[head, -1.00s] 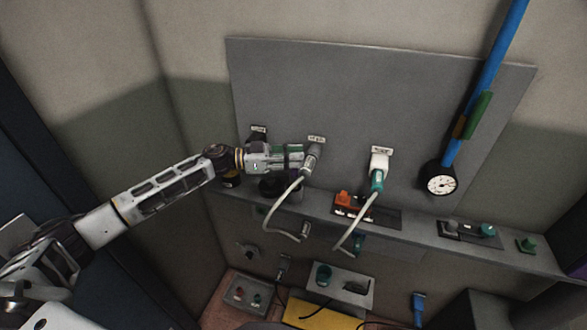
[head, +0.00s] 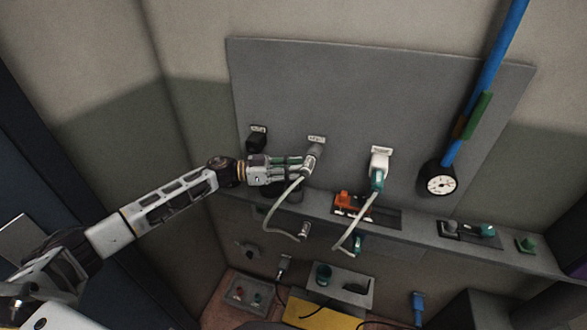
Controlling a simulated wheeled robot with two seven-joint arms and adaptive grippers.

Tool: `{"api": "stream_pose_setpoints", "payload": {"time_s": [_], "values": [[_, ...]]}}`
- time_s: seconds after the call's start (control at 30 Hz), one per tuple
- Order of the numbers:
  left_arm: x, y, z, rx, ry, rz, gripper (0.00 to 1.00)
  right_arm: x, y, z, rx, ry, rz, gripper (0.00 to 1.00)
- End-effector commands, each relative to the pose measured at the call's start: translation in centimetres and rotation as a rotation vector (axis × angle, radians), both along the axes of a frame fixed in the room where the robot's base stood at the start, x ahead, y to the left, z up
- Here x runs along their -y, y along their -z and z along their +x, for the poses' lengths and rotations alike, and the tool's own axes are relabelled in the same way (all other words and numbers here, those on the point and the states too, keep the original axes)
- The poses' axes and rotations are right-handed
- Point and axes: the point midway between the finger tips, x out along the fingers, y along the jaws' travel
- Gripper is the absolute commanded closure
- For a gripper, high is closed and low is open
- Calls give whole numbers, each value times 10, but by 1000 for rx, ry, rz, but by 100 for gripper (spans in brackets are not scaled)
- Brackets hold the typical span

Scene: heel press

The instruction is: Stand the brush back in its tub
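My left gripper (head: 302,168) reaches in from the left, in front of the grey panel. Its fingertips are at the grey plug (head: 315,153), whose pale cable hangs down; I cannot tell whether they grip it or only lie beside it. I cannot make out a brush for certain. A blue upright object (head: 418,303) at the lower right may be one, but it is too small to tell. A dark round container (head: 290,193), partly hidden behind my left gripper, sits on the ledge. My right gripper is not in view.
A white and teal plug (head: 379,165) with a cable sits on the panel (head: 400,90). A black fitting (head: 257,138) is left of it. The ledge (head: 410,240) carries an orange piece (head: 346,203). A blue pole with a dial (head: 440,183) leans at the right.

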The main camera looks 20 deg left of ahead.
Motion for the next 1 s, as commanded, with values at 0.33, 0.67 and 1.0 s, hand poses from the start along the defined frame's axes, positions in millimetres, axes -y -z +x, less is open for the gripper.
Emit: {"api": "stream_pose_setpoints", "payload": {"time_s": [0.33,0.67,1.0], "values": [[0,2,0,1,0,0,100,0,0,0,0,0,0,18],[0,3,0,1,0,1,55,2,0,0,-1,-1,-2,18],[0,0,0,2,0,1,55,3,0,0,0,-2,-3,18]]}}
